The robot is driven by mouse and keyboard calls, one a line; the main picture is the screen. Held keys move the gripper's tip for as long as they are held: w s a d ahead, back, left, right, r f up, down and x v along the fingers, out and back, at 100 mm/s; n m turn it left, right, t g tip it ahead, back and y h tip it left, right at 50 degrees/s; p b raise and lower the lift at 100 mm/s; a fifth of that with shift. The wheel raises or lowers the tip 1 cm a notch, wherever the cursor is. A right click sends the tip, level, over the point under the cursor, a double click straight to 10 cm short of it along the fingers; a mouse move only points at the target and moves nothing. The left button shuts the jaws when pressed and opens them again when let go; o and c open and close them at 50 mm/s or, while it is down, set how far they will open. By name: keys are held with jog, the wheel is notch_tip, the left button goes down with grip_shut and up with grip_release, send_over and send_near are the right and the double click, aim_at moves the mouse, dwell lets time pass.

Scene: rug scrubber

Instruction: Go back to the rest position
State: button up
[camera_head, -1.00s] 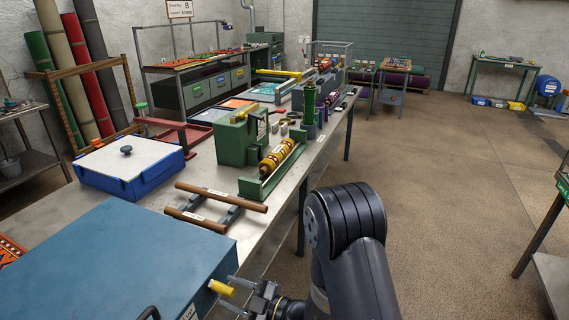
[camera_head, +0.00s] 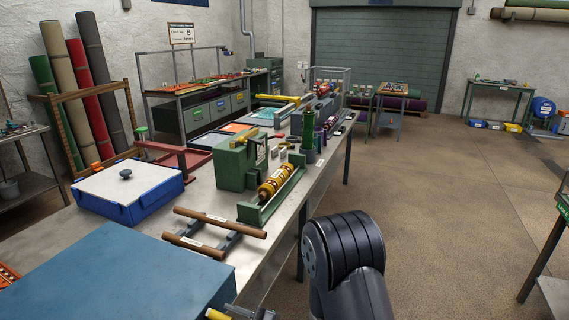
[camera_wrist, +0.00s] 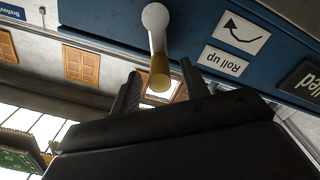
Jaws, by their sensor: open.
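My gripper (camera_wrist: 160,75) is open in the wrist view, with one dark finger on either side of a yellow-tipped lever (camera_wrist: 160,72). The lever's pale stem ends in a round white base on the blue machine (camera_wrist: 190,22). I cannot tell whether a finger touches the yellow tip. In the head view the yellow tip (camera_head: 216,314) shows at the bottom edge beside the blue machine (camera_head: 120,275). Most of my gripper is cut off there, and my dark arm rises to its right.
A steel workbench (camera_head: 285,225) carries brown rollers (camera_head: 220,222), a green machine (camera_head: 235,165) and a blue box with a white lid (camera_head: 125,185). Labels, one reading "Roll up" (camera_wrist: 223,61), are on the blue machine. The floor (camera_head: 430,200) to the right is open.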

aim_at(210, 314)
jog(key=b+v, duration=0.1)
jog(key=v, duration=0.7)
jog(key=p+x, duration=0.2)
jog(key=x, duration=0.9)
jog(key=shift+s+a+r, duration=0.1)
jog(key=shift+a, duration=0.1)
jog(key=shift+s+f+n+b, duration=0.1)
jog(key=shift+f+n+b, duration=0.35)
jog(key=shift+b, duration=0.35)
jog(key=shift+s+n+b, duration=0.3)
jog(key=shift+n+b, duration=0.4)
jog(key=shift+n, duration=0.05)
jog(key=shift+s+r, duration=0.1)
jog(key=shift+s, duration=0.05)
